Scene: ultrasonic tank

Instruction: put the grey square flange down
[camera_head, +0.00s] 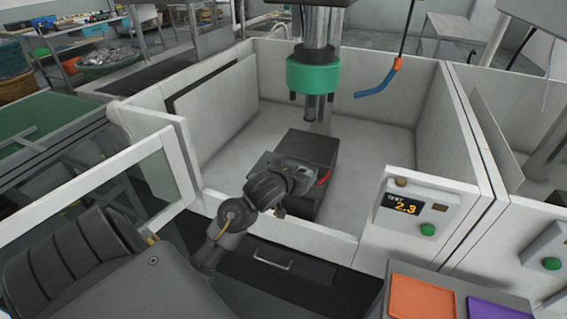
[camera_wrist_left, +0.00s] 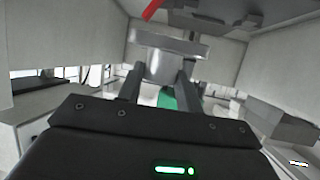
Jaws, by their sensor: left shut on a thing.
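The grey square flange (camera_wrist_left: 170,45) shows in the left wrist view as a pale metal plate with a rounded neck. My left gripper (camera_wrist_left: 162,72) is shut on that neck, with one dark finger on each side. In the head view my left gripper (camera_head: 303,178) reaches over the front wall of the white enclosure, above or beside the dark block (camera_head: 308,145) inside it. My arm and gripper largely hide the flange there. I cannot tell whether the flange touches the block. My right gripper is not in view.
A green-collared vertical column (camera_head: 313,73) stands behind the block. The enclosure's front wall (camera_head: 285,228) lies under my arm. A control panel (camera_head: 408,208) reads 2.3. Orange (camera_head: 422,298) and purple (camera_head: 495,307) trays are at lower right.

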